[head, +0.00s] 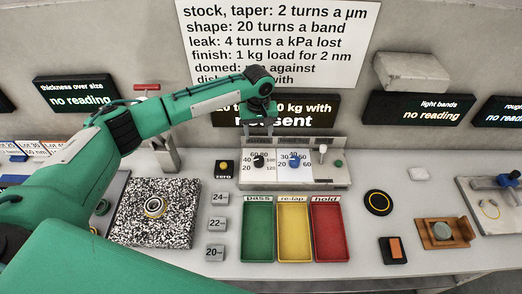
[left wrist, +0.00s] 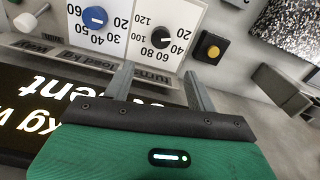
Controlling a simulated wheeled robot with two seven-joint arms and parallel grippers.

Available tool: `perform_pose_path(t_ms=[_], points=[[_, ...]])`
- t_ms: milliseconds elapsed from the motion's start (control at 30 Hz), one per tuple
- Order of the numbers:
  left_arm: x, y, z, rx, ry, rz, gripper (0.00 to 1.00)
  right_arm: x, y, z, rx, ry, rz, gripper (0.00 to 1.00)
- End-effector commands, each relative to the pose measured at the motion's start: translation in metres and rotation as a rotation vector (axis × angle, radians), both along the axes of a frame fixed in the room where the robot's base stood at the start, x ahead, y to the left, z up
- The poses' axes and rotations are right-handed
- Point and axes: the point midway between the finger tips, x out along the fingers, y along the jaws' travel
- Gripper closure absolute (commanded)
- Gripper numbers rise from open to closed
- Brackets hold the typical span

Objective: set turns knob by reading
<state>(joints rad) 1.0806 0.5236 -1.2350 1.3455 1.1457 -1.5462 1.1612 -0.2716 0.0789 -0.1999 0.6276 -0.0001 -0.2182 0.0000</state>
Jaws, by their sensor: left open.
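The black turns knob (head: 258,161) sits on the left dial of the control box (head: 320,178). It also shows in the left wrist view (left wrist: 160,38), upside down, its white mark towards the 20 and 40 side; the exact setting is too small to tell. A blue load knob (head: 294,161) sits beside it and also shows in the left wrist view (left wrist: 95,17). My left gripper (head: 260,126) is open and empty, apart from the turns knob, its fingers pointing towards the dial. A board above (head: 298,109) is partly hidden by my arm; "sent" shows. My right gripper is out of view.
Yellow zero button (head: 223,168) is left of the box. Green, yellow and red trays (head: 258,232) stand in front. A speckled plate (head: 135,225) with a ring lies left. The wall sign (head: 280,30) lists turn rules. Boards for thickness (head: 78,92) and light bands (head: 420,105) read "no reading".

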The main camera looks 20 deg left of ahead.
Motion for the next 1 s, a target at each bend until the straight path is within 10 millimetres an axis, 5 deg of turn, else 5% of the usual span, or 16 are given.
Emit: perform_pose_path(t_ms=[267,633,1000], points=[[-0.002,0.000,-0.051,0.003,0.003,-0.001,0.43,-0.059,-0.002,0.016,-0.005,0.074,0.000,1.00],[-0.001,-0.001,-0.117,0.000,0.002,-0.002,0.43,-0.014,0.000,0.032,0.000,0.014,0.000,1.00],[-0.001,-0.001,-0.130,0.000,0.000,-0.004,0.43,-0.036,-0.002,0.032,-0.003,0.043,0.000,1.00]])
